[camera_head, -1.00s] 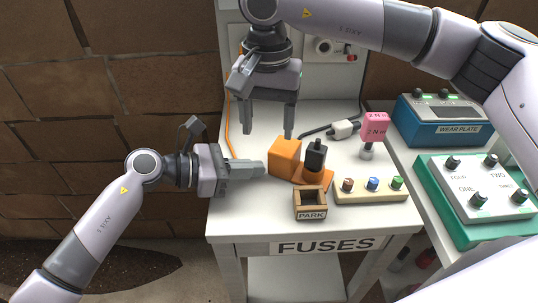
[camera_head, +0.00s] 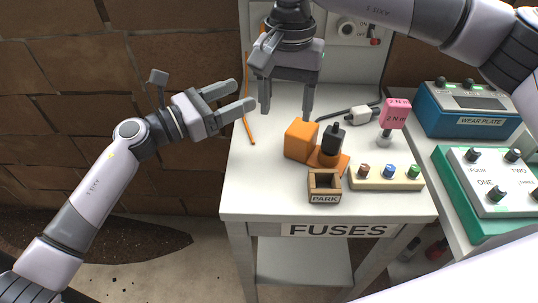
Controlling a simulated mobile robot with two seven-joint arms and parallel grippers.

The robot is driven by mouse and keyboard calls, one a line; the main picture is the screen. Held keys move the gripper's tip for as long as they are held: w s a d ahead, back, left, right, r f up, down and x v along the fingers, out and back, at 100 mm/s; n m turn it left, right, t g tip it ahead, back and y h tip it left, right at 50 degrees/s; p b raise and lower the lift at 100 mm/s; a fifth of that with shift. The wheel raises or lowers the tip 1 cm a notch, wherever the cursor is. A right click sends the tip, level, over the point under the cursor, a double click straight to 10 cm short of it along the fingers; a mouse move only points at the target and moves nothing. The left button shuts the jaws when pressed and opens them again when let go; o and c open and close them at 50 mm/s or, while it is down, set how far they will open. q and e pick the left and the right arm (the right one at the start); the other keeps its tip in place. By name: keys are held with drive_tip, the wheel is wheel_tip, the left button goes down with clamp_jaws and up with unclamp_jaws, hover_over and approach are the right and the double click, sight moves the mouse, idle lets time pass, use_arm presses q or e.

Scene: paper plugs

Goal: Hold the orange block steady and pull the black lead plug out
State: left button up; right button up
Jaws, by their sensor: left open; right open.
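The orange block (camera_head: 299,139) stands on the white table, left of the middle. The black lead plug (camera_head: 333,139) stands upright in a lower orange base (camera_head: 328,161) joined to or touching the block's right side. My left gripper (camera_head: 244,99) is open and empty, left of and behind the block, apart from it, at the table's left edge. My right gripper (camera_head: 287,112) is open with its fingers pointing down, above and behind the block, and holds nothing.
A wooden PARK box (camera_head: 324,198) sits in front of the base. A cream strip with coloured plugs (camera_head: 357,184) lies to its right. A pink 2 N m piece (camera_head: 396,114), a white connector (camera_head: 360,115) on a dark cable, and a blue WEAR PLATE box (camera_head: 440,122) are further right.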

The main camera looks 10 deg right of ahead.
use_arm(q)
wheel_tip(320, 180, up, 9)
drive_tip(key=s+a+n+t+y, duration=0.2)
drive_tip(key=n+t+y, duration=0.3)
drive_tip(key=n+t, duration=1.4)
drive_tip(key=n+g+y, duration=0.4)
drive_tip(key=n+g, duration=1.1)
drive_tip(key=n, duration=0.8)
approach(296, 139)
drive_tip(key=shift+x, duration=5.2)
drive_tip(key=shift+c, duration=0.3)
drive_tip(key=c, duration=0.9)
drive_tip(key=shift+c, duration=0.2)
